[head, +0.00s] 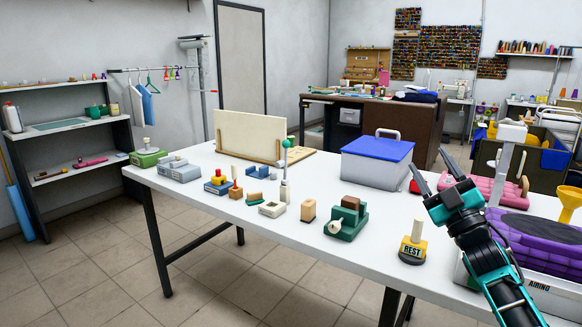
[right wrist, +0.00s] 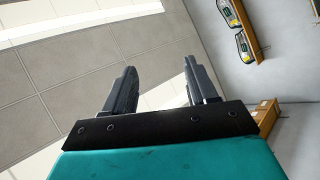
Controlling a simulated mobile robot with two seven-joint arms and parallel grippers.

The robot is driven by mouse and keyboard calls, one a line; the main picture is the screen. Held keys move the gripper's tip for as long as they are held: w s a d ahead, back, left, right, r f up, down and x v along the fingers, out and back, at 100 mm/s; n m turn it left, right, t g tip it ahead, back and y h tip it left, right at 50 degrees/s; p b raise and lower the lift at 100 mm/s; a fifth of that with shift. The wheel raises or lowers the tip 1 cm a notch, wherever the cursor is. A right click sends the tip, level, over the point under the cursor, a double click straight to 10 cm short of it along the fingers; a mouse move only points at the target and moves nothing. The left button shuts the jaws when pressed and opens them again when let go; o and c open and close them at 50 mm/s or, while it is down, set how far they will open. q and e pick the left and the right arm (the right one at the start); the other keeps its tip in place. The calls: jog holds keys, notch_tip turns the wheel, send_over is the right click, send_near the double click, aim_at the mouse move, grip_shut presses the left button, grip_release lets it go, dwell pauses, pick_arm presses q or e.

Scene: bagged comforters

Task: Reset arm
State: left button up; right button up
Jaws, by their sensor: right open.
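My right gripper (head: 432,172) is raised above the right part of the white table in the head view, its fingers pointing up and apart. In the right wrist view my right gripper (right wrist: 160,85) is open, with nothing between its two dark fingers. That view looks toward the ceiling (right wrist: 60,80) and upper wall. My left arm and gripper are not in view.
The white table (head: 270,240) carries several small blocks and tools, a blue-lidded box (head: 377,160), a block marked REST (head: 412,248) and a purple bagged bundle (head: 540,240) beside my right arm. A shelf (head: 75,145) stands at the left. Air above the table's middle is clear.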

jog(key=w+d+f+m+g+h, duration=0.45)
jog(key=d+f+m+h, duration=0.25)
jog(key=f+m+h, duration=0.3)
jog(key=s+a+f+g, duration=0.1)
jog(key=s+a+f, duration=0.1)
jog(key=f, duration=0.3)
jog(key=s+a+f+g+y, duration=0.1)
jog(key=s+a+f, duration=0.1)
jog(key=s+f, duration=0.2)
jog(key=s+a+f+g, duration=0.1)
jog(key=s+a+f, duration=0.1)
jog(key=f, duration=0.5)
jog(key=shift+s+a+g+y, duration=0.35)
jog(key=shift+s+y, duration=0.05)
jog(key=shift+s, duration=0.15)
jog(key=s+a+f+g, duration=0.1)
jog(key=s+a+f, duration=0.2)
jog(key=s, duration=0.6)
jog(key=s+a+f+g+y, duration=0.1)
jog(key=s+a+f+g, duration=0.1)
jog(key=s+a+f, duration=0.2)
jog(key=s+a+f+g+y, duration=0.1)
jog(key=s+a+f, duration=0.2)
jog(key=s+f, duration=0.5)
jog(key=s, duration=0.7)
jog(key=shift+s+a+m+g, duration=0.3)
jog(key=shift+g, duration=0.1)
